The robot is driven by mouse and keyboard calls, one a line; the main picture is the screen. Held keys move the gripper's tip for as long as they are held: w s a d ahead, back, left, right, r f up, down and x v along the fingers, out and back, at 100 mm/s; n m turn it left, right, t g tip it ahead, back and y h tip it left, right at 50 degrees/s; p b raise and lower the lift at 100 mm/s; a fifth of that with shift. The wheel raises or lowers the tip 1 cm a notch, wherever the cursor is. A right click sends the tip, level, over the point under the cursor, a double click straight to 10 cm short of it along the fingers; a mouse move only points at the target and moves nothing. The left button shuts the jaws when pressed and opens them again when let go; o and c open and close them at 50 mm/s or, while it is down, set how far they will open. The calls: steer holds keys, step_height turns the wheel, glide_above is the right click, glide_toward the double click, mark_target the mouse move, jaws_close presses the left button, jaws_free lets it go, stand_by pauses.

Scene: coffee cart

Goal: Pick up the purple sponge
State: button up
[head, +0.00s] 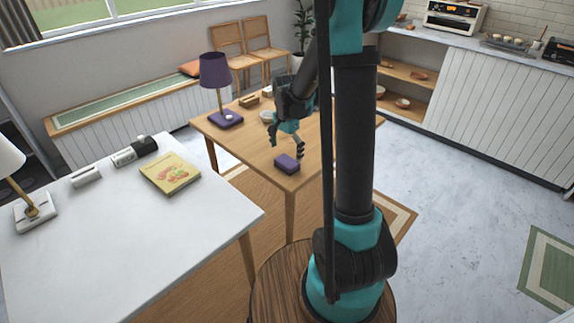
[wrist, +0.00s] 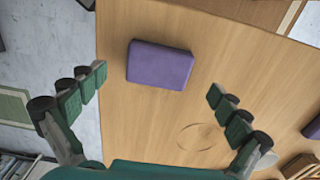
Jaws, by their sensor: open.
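The purple sponge (head: 287,163) lies flat near the front corner of the wooden table in the head view. In the wrist view the sponge (wrist: 160,65) is a purple block on the bare wood, ahead of the gap between my fingers. My gripper (head: 287,145) is open above the table, just over and behind the sponge in the head view. In the wrist view my gripper (wrist: 158,83) has its fingers spread wide on either side, with nothing between the pads. The fingers do not appear to touch the sponge.
A purple lamp (head: 217,85) and a pale bowl (head: 267,117) stand on the same wooden table (head: 245,140). Small wooden items (head: 249,101) lie farther back. A white table (head: 130,235) with a yellow book (head: 170,173) is at the left. The wood around the sponge is clear.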

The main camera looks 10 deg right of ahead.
mark_target(286, 161)
steer(key=shift+f, duration=2.4)
steer(key=shift+c, duration=0.2)
steer(key=c, duration=1)
